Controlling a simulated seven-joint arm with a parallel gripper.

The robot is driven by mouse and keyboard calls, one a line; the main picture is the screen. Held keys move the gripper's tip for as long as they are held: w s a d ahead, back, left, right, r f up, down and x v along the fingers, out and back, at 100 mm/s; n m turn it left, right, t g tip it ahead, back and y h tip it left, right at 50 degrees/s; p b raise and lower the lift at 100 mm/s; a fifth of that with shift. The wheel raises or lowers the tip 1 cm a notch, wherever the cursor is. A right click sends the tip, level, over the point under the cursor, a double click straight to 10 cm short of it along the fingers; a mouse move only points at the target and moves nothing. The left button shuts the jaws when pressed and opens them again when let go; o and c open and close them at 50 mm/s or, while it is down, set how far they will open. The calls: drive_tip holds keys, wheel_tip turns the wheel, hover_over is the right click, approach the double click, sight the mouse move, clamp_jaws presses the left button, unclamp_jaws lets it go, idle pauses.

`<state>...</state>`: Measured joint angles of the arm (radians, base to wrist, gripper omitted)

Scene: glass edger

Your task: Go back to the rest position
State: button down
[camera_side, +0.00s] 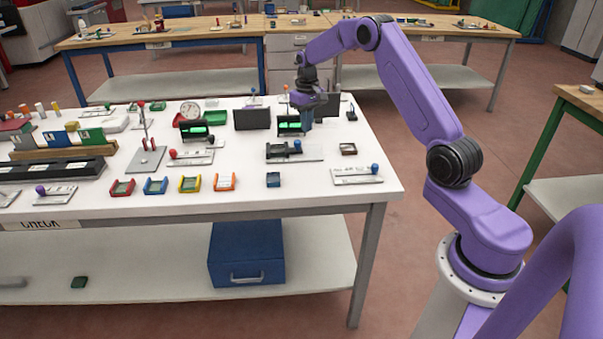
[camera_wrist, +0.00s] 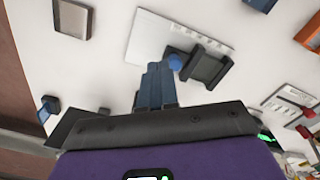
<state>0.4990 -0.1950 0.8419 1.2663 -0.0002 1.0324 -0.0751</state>
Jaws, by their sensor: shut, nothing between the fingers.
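My gripper (camera_side: 306,124) is over the right part of the white table (camera_side: 343,201), pointing down. In the wrist view its two blue-grey fingers (camera_wrist: 157,72) are together with nothing between them.
Red (camera_side: 122,188), blue (camera_side: 156,186), yellow (camera_side: 190,184) and orange (camera_side: 225,182) trays line the front. A lever plate (camera_side: 357,175) with a blue knob sits at the right. Dark panels and green-lit displays (camera_side: 289,125) stand near the gripper. Space above the table looks clear.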

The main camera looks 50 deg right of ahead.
drive_tip(key=s+a+r+n, duration=0.4)
drive_tip(key=s+a, duration=0.3)
drive_tip(key=a, duration=0.5)
drive_tip(key=s+a+r+n, duration=0.3)
drive_tip(key=s+a+r, duration=0.3)
drive_tip(key=a, duration=0.7)
drive_tip(key=s+a+f+n, duration=0.1)
drive_tip(key=s+n, duration=0.7)
drive_tip(key=s, duration=2)
